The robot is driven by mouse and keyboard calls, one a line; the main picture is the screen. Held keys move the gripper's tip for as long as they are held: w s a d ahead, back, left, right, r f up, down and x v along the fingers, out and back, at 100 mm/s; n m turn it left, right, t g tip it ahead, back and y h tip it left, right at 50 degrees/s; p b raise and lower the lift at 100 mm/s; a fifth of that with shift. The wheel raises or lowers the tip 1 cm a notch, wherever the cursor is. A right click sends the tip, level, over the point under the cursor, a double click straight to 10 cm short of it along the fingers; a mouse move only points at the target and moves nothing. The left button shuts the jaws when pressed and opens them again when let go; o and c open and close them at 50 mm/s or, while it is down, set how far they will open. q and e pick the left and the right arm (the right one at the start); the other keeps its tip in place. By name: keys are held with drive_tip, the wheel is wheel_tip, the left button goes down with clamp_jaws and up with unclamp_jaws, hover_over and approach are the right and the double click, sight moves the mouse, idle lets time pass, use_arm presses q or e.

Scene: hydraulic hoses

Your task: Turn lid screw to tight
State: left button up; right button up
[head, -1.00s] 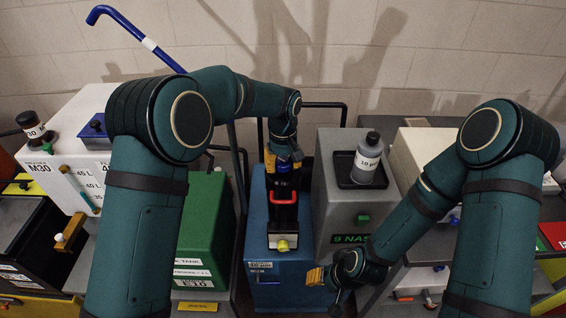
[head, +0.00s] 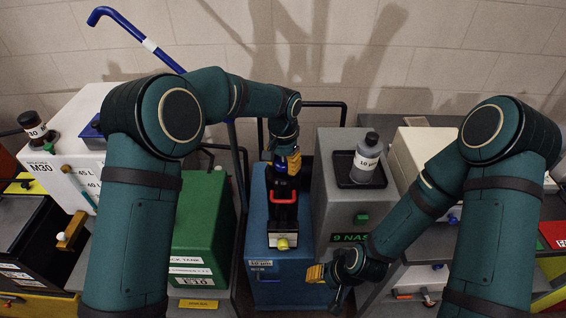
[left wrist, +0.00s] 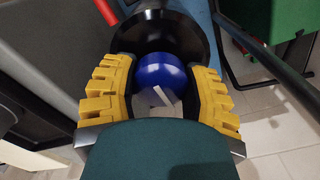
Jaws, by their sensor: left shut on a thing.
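A blue round knob (left wrist: 162,72), which I take for the lid screw, sits in front of a black round housing (left wrist: 165,35) in the left wrist view. My left gripper (left wrist: 160,95) has its yellow fingers on both sides of the knob and is shut on it. In the head view my left gripper (head: 288,163) points down at the back of the blue box (head: 272,225), over a black unit with a red handle (head: 284,196). My right gripper (head: 328,276) hangs low, right of the blue box's front; its finger gap is not clear.
A green tank (head: 205,235) stands left of the blue box. A grey cabinet (head: 340,195) stands close on its right, with a bottle (head: 367,158) in a black tray on top. A dark pipe frame stands behind the blue box.

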sight(283, 161)
use_arm(q)
drive_tip(key=shift+m, duration=0.6)
drive_tip(key=o, duration=1.2)
wheel_tip(283, 161, up, 12)
